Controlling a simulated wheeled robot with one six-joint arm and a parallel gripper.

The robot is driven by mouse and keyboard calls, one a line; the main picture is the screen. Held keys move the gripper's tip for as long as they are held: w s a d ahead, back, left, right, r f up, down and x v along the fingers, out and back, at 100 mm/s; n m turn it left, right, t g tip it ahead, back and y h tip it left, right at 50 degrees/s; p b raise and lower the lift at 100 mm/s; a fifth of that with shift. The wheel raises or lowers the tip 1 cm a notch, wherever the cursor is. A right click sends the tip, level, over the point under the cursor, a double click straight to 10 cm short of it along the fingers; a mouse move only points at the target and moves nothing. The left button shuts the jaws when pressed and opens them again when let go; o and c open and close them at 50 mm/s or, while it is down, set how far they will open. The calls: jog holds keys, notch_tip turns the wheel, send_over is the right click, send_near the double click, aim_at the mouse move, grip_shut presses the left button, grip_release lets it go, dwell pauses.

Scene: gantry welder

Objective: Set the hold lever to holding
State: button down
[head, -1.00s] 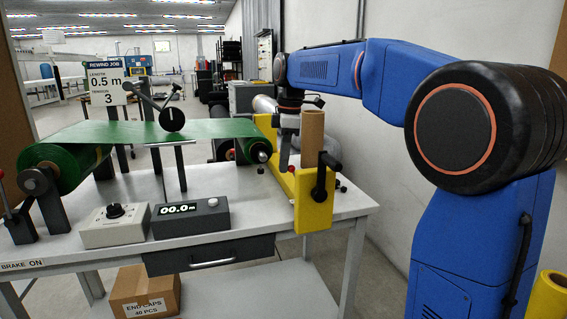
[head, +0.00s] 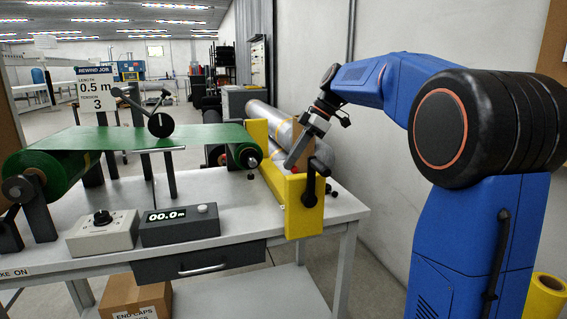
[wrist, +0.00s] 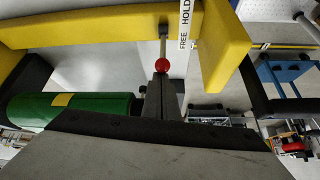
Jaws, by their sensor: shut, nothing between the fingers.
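The hold lever shows in the wrist view as a thin rod with a red ball knob (wrist: 162,66). It stands beside a white label strip (wrist: 185,25) reading FREE and HOLD, nearer the FREE word. My gripper (wrist: 160,82) is shut and empty, with its fingertips right at the knob; I cannot tell whether they touch. In the head view my gripper (head: 290,166) points down and left, tilted, over the yellow stand (head: 303,222) at the right end of the table. The lever is not clear in the head view.
A black crank (head: 311,184) is on the stand's front. The green web roll (head: 243,150) lies just left of the stand. A grey control box (head: 104,230) and a 00.0 m counter (head: 180,225) sit on the table (head: 235,245). Wrapped rolls (head: 270,120) lie behind the stand.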

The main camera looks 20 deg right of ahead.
jog(key=d+y, duration=0.1)
jog(key=d, duration=0.1)
jog(key=d+f+y, duration=0.1)
jog(key=d, duration=0.2)
jog(key=shift+d+y, duration=0.25)
jog(key=shift+y, duration=0.15)
jog(key=shift+d+f, duration=0.15)
jog(key=shift+f, duration=0.1)
